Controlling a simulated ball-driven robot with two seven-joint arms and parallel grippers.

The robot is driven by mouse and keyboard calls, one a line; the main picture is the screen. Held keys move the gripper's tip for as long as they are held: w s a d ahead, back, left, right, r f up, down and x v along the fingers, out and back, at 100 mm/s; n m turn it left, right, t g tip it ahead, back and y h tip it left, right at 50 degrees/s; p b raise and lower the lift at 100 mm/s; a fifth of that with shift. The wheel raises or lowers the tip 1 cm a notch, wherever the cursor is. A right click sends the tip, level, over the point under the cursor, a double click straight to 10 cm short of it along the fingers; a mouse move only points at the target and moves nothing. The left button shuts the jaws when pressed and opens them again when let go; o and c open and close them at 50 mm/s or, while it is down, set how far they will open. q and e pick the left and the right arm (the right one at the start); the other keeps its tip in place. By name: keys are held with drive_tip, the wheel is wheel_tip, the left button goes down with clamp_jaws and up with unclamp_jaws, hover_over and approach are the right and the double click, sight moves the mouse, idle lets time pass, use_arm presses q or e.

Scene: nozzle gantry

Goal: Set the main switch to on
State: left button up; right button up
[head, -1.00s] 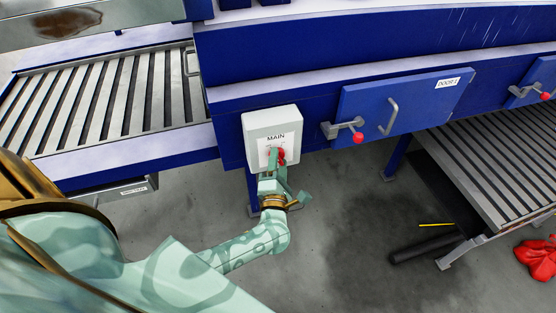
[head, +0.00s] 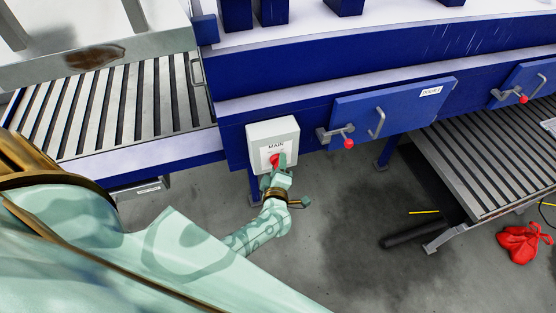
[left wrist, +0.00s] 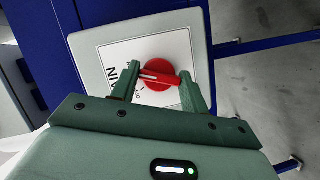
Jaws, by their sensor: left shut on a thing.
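The main switch is a pale grey box (head: 272,130) with a white "MAIN" plate, fixed to the blue machine frame. Its red rotary knob (head: 275,160) sits on the lower part of the plate. In the head view the gripper (head: 277,164) hides part of the knob. My right gripper is not in view.
A blue door (head: 390,110) with a grey handle and a red-tipped latch (head: 347,142) is right of the switch box. Slatted conveyors lie at left (head: 120,110) and right (head: 490,165). A red cloth-like heap (head: 522,243) lies on the floor at right.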

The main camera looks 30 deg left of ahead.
use_arm(q)
drive_tip(key=shift+m+g+p, duration=0.3)
drive_tip(key=shift+m+p, duration=0.2)
drive_tip(key=shift+m, duration=0.1)
drive_tip(key=shift+f, duration=0.1)
drive_tip(key=o, duration=1)
